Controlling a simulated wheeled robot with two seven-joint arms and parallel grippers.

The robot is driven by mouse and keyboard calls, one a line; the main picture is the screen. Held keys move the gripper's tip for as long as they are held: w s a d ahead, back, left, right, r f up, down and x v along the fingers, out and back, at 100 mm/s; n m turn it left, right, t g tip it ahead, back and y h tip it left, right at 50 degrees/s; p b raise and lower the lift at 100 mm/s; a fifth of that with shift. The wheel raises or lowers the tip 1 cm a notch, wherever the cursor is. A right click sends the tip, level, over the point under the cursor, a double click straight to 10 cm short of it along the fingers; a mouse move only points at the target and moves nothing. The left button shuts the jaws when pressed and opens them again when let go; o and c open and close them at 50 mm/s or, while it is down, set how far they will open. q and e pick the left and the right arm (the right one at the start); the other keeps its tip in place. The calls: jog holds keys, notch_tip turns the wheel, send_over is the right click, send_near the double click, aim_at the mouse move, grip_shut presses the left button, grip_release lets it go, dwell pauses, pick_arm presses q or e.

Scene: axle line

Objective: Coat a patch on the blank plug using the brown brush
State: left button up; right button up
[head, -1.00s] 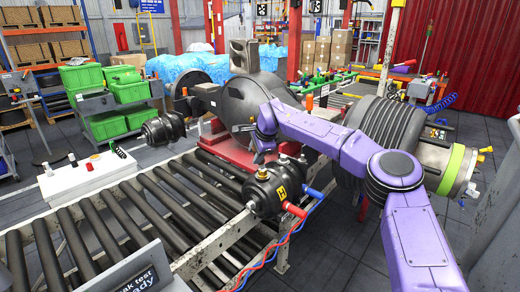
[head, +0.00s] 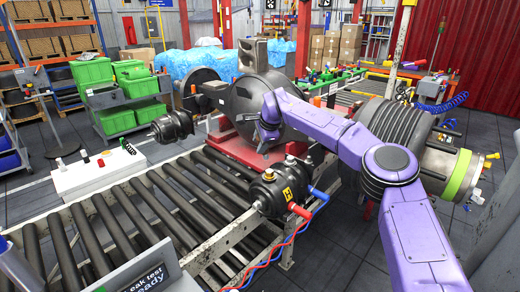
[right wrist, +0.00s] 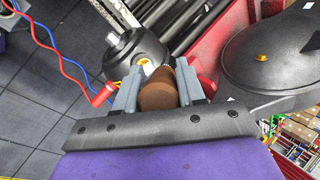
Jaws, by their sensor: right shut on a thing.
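My right gripper (head: 264,143) is in front of the big dark axle housing (head: 250,108). In the right wrist view my right gripper (right wrist: 158,88) is shut on the brown brush (right wrist: 160,93), whose rounded brown body sits between the grey fingers. Its far end is pale and partly hidden. Beyond it, a yellow ring-like fitting (right wrist: 145,62) shows on a black rounded canister (right wrist: 130,50). A small brass plug (right wrist: 262,57) sits on the dark housing at the right, apart from the brush. I cannot tell which is the blank plug. My left gripper is out of view.
A roller conveyor (head: 130,212) runs across the left front. The black canister, with red and blue fittings and hoses, stands at the conveyor's edge in the head view (head: 275,195). A sign (head: 145,280) is at the bottom. Green bins (head: 92,70) stand at back left.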

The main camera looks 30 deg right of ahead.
jog(key=shift+r, duration=0.65)
jog(key=shift+r, duration=1.55)
